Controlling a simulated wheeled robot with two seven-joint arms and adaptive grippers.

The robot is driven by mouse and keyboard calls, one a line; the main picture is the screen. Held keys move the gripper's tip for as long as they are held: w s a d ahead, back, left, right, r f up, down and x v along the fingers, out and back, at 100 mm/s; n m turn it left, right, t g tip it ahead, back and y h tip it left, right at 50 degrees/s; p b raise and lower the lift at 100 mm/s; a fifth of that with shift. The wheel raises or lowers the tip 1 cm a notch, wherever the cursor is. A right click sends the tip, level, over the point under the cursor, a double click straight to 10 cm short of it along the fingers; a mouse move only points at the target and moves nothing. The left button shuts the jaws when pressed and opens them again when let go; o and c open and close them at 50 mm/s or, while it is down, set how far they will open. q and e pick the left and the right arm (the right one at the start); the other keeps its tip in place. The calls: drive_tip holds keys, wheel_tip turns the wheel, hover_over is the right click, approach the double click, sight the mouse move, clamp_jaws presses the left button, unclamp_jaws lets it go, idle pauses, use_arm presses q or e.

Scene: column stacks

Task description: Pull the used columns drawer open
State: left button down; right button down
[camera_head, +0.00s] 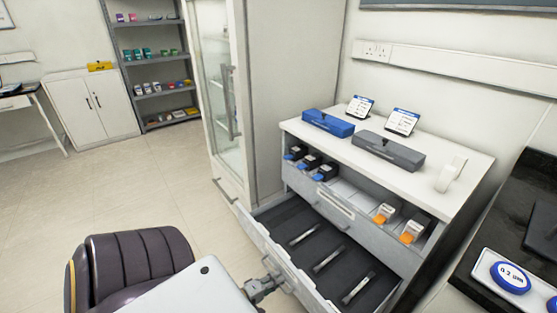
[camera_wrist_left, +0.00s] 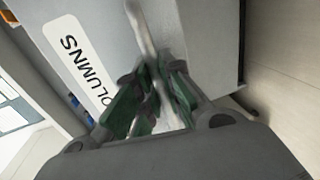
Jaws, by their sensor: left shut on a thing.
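The used columns drawer (camera_head: 285,216) is pulled out from the white cabinet in the head view. Its dark lining holds three slim columns (camera_head: 329,260) lying apart. My left gripper (camera_head: 277,282) is at the outer face of the drawer front. In the left wrist view, a pale bar handle (camera_wrist_left: 145,28) runs between the green fingers of my left gripper (camera_wrist_left: 151,95), which is shut on it. A white label (camera_wrist_left: 78,60) reading "OLUMNS", partly cut off, is beside the handle. My right gripper is not in view.
Blue (camera_head: 328,123) and grey (camera_head: 390,150) boxes stand on the cabinet top. A glass-doored cabinet (camera_head: 226,90) stands to the left. The floor (camera_head: 165,185) there is clear.

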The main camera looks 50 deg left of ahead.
use_arm(q)
drive_tip(key=c, duration=1.5)
unclamp_jaws()
drive_tip(key=shift+s, duration=0.1)
drive_tip(key=shift+v, duration=5.9)
drive_tip(key=shift+a, duration=0.1)
